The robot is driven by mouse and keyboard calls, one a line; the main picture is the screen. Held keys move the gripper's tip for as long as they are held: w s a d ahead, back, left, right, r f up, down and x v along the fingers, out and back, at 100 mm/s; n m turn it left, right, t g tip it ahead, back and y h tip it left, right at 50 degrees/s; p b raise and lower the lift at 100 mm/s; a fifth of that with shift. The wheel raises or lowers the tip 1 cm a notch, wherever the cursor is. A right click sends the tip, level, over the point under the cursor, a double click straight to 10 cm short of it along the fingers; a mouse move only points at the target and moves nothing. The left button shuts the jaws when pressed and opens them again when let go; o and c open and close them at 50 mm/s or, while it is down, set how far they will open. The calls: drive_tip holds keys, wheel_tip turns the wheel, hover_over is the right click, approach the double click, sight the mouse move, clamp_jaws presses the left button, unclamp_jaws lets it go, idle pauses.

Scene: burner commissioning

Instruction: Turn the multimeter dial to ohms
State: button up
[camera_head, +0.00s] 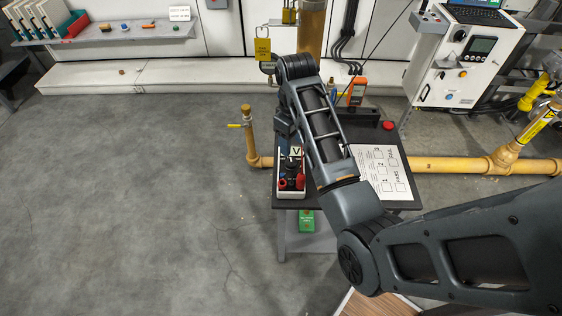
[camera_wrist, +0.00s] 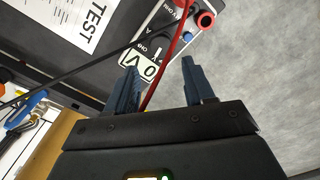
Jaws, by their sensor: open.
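The multimeter (camera_wrist: 187,38) is a pale-edged grey box on the small dark table, with a display card (camera_wrist: 138,67) that reads "0 V". Red jacks (camera_wrist: 205,20) are on its far end in the wrist view. In the head view the multimeter (camera_head: 291,194) is at the table's left side, partly under my arm. My gripper (camera_wrist: 160,80) is open, with its two blue-grey fingers apart and nothing gripped between them. The fingertips are close to the display end of the meter.
A white test sheet (camera_head: 382,172) lies on the table (camera_head: 402,203) right of the meter. An orange handheld device (camera_head: 357,91) and a red button (camera_head: 388,126) are at its back. A yellow pipe (camera_head: 440,165) runs behind. Open floor (camera_head: 130,200) lies to the left.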

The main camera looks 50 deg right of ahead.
sight(291, 162)
drive_tip(key=shift+a+f, duration=0.1)
drive_tip(key=shift+f, duration=3.75)
drive_tip(key=c, duration=0.8)
drive_tip(key=shift+r, duration=0.1)
drive_tip(key=m+p, duration=0.2)
drive_tip(key=m, duration=0.1)
drive_tip(key=shift+r, duration=0.15)
drive_tip(key=m+p, duration=0.3)
drive_tip(key=m, duration=0.1)
drive_tip(key=shift+m, duration=0.3)
drive_tip(key=shift+f, duration=0.2)
